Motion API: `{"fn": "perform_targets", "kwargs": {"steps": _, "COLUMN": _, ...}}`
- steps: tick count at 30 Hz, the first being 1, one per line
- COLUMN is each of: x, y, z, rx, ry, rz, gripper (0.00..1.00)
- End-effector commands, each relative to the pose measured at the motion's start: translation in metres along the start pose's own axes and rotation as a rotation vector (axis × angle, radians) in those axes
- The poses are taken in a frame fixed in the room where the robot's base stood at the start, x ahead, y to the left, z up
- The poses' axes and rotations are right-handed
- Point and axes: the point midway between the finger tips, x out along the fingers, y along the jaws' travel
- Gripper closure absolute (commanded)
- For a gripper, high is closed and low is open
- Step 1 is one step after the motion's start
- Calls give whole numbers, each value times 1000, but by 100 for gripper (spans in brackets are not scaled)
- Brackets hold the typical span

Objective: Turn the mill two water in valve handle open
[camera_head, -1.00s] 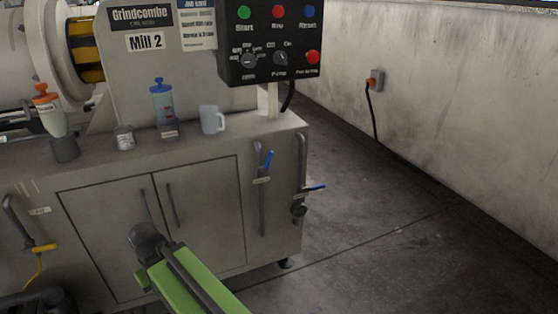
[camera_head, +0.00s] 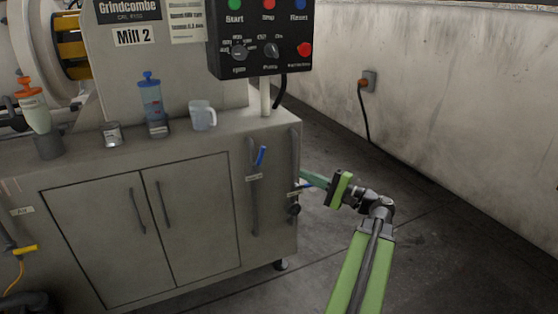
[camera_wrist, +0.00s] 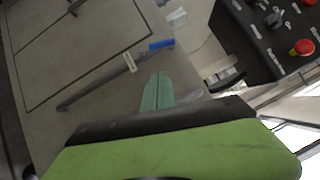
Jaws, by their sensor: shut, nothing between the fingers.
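Mill 2's cabinet end has two pipes with blue valve handles; their small labels are unreadable here, so I cannot tell which is water in. The left blue handle (camera_head: 261,156) stands steeply tilted; a blue handle on a pipe (camera_wrist: 161,45) also shows in the wrist view, left of and beyond my fingertips. The right blue handle (camera_head: 299,187) is mostly hidden, just below my fingers. My gripper (camera_head: 305,175) is shut and empty, its green fingers pointing left at the right pipe; they show together in the wrist view (camera_wrist: 158,88). I cannot tell whether they touch anything.
The control box (camera_head: 262,45) overhangs the cabinet end. A clear jug (camera_head: 203,116), a blue-topped bottle (camera_head: 152,105) and a small tin (camera_head: 112,135) stand on the cabinet top. A yellow handle (camera_head: 26,248) is at lower left. The floor at right is clear up to the wall.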

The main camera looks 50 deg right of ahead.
Motion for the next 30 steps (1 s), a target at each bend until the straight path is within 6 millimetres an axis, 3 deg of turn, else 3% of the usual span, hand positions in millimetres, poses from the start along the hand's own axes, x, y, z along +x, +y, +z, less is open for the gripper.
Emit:
{"fn": "perform_targets", "kwargs": {"steps": 3, "x": -16, "y": -12, "z": -6, "rx": 4, "ry": 18, "rz": -45, "gripper": 100}}
{"fn": "perform_targets", "kwargs": {"steps": 8, "x": -11, "y": -14, "z": -6, "rx": 5, "ry": 16, "rz": -45, "gripper": 100}}
{"fn": "perform_targets", "kwargs": {"steps": 11, "x": 2, "y": -15, "z": -5, "rx": 5, "ry": 14, "rz": -44, "gripper": 100}}
{"fn": "perform_targets", "kwargs": {"steps": 23, "x": 89, "y": -18, "z": -7, "rx": 5, "ry": 12, "rz": -41, "gripper": 100}}
{"fn": "perform_targets", "kwargs": {"steps": 30, "x": 111, "y": -18, "z": 18, "rx": 4, "ry": 14, "rz": -42, "gripper": 100}}
